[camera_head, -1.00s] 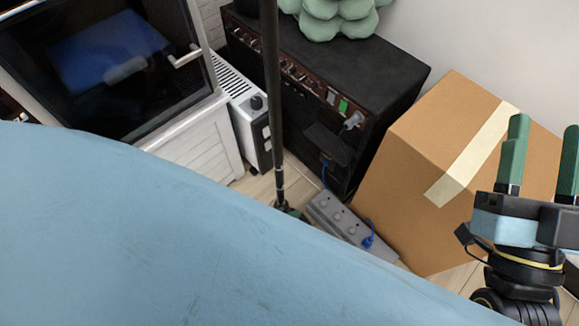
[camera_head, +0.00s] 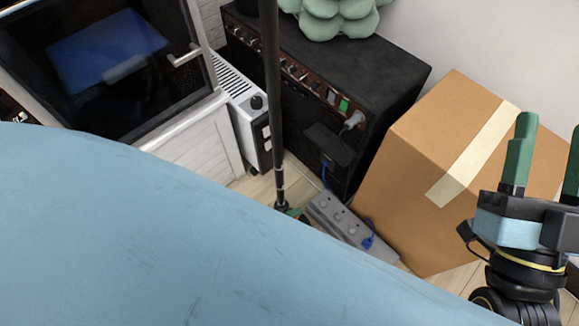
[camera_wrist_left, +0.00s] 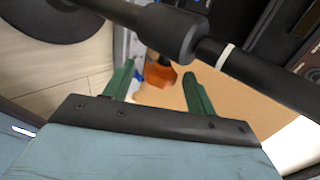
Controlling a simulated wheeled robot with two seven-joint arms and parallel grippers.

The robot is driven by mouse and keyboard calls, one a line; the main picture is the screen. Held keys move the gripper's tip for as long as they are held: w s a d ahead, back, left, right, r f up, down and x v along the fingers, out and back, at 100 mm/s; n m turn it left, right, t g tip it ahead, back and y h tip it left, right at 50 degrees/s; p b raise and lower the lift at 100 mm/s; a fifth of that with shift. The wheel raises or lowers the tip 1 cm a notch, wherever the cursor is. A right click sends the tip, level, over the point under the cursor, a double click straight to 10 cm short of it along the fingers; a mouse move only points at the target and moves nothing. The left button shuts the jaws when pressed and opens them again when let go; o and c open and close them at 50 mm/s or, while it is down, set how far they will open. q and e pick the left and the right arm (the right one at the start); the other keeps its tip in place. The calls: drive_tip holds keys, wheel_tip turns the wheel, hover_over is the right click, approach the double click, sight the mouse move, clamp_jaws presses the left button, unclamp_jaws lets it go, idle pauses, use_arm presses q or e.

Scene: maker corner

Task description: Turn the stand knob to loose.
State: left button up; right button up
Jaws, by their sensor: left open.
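The stand's dark pole (camera_head: 272,95) runs down the middle of the head view. My large blue left arm hides its lower part. In the left wrist view the pole (camera_wrist_left: 265,75) crosses the top, with a thick black collar (camera_wrist_left: 168,30) on it. An orange knob (camera_wrist_left: 160,72) sits just below the collar, between and beyond the two green fingertips of my left gripper (camera_wrist_left: 160,85). That gripper is open, and I see no clear contact with the knob. In the head view only a bit of green shows beside the pole. My right gripper (camera_head: 545,155) is open and empty at the right.
A black amplifier (camera_head: 330,85) stands behind the pole, with a white heater (camera_head: 245,110) to its left. A grey power strip (camera_head: 345,225) with blue cable lies on the floor. A cardboard box (camera_head: 420,150) stands at right, behind my right gripper.

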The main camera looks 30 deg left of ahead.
use_arm(q)
drive_tip(key=shift+r, duration=0.1)
drive_tip(key=shift+r+p, duration=0.45)
drive_tip(key=shift+r, duration=0.05)
wheel_tip(320, 180, up, 3)
drive_tip(key=shift+f+p, duration=0.15)
drive_tip(key=shift+p, duration=0.75)
drive_tip(key=shift+w+r+p, duration=0.2)
drive_tip(key=shift+r+p, duration=0.6)
drive_tip(key=shift+r, duration=0.4)
use_arm(e)
wheel_tip(320, 180, down, 12)
drive_tip(key=w+d+g+h, duration=0.2)
drive_tip(key=g+h, duration=0.1)
drive_tip(key=g, duration=0.6)
use_arm(q)
drive_tip(key=r+p, duration=0.2)
drive_tip(key=r, duration=0.1)
drive_tip(key=shift+s+r, duration=0.2)
drive_tip(key=shift+r, duration=0.15)
use_arm(e)
drive_tip(key=s+d+f+g+h, duration=0.2)
drive_tip(key=s+d+f+g, duration=0.1)
drive_tip(key=s+f+g, duration=0.4)
drive_tip(key=shift+s+d+f+m+g+h, duration=0.4)
drive_tip(key=shift+s+f, duration=0.1)
drive_tip(key=shift+f, duration=0.55)
